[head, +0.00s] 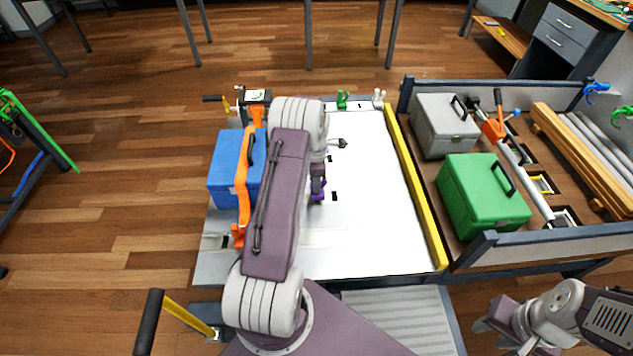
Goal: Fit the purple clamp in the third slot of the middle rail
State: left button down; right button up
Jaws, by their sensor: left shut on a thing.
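The purple clamp (317,195) is in my left gripper (318,183), which points down over the white deck (375,210). The gripper is shut on the clamp, and the fingers partly hide it. A dark slot (335,196) shows in the deck just right of the clamp. I cannot tell whether the clamp touches the deck. My left arm covers much of the deck's left middle, so the full row of slots on the middle rail is hidden.
A green clamp (343,100) and a white clamp (379,98) sit at the back edge. A yellow bar (415,190) borders the right side, beside a tray with a green case (480,195).

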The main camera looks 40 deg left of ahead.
pick_arm(q)
jog(key=shift+f+b, duration=0.35)
jog(key=shift+f, duration=0.5)
jog(key=c, duration=1.2)
grip_release()
notch_tip(320, 180, up, 9)
jog(key=shift+r+p, duration=0.1)
jog(key=shift+p, duration=1.15)
